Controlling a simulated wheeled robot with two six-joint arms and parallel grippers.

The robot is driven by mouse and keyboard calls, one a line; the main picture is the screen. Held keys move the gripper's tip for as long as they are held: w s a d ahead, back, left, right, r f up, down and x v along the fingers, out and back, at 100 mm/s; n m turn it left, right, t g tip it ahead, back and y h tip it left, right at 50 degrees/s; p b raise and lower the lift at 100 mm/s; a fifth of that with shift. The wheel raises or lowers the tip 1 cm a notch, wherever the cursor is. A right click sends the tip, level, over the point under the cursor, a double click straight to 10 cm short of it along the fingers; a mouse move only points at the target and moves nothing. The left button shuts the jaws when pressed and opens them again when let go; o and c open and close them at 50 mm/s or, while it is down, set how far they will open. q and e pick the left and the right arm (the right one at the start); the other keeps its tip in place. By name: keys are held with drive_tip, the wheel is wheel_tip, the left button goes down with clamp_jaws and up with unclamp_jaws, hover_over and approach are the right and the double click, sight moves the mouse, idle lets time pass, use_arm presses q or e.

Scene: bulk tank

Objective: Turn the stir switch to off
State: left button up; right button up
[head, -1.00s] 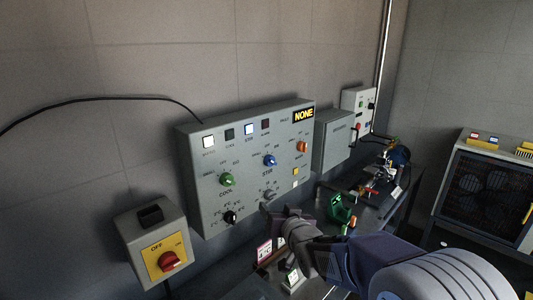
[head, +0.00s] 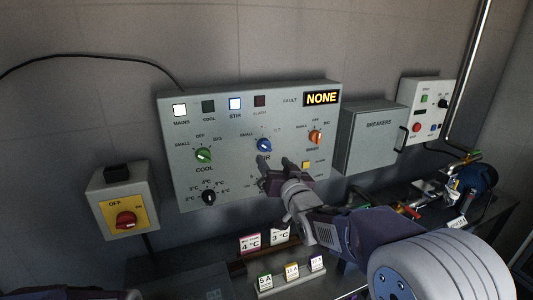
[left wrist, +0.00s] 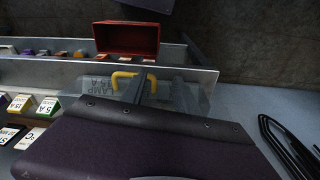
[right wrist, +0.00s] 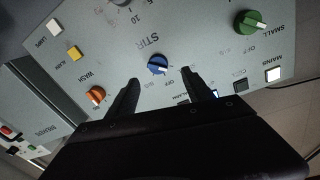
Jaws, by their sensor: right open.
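The stir switch is a blue knob (head: 264,145) on the grey control panel (head: 330,130), above its partly covered STIR label. It also shows in the right wrist view (right wrist: 157,64), its pale mark towards the right there; I cannot read its setting surely. The square stir lamp (head: 235,103) is lit bluish white. My right gripper (head: 284,163) is open and empty, just in front of the panel, slightly below and right of the knob in the head view. In the right wrist view the knob appears between and just beyond the fingertips (right wrist: 160,78).
A green cool knob (head: 204,155), an orange wash knob (head: 315,137) and a black knob (head: 209,197) are nearby. A red-yellow switch box (head: 126,219) hangs left, a breaker box (head: 371,137) right. Small labelled cards (head: 265,283) stand below. A red bin (left wrist: 127,40) shows in the left wrist view.

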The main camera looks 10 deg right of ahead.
sight(266, 148)
drive_tip(key=w, duration=0.3)
drive_tip(key=w+p, duration=0.1)
drive_tip(key=w, duration=0.2)
drive_tip(key=w+p, duration=0.1)
drive_tip(key=w, duration=0.2)
drive_tip(key=shift+a, duration=0.3)
drive_tip(key=shift+d, duration=0.1)
clamp_jaws()
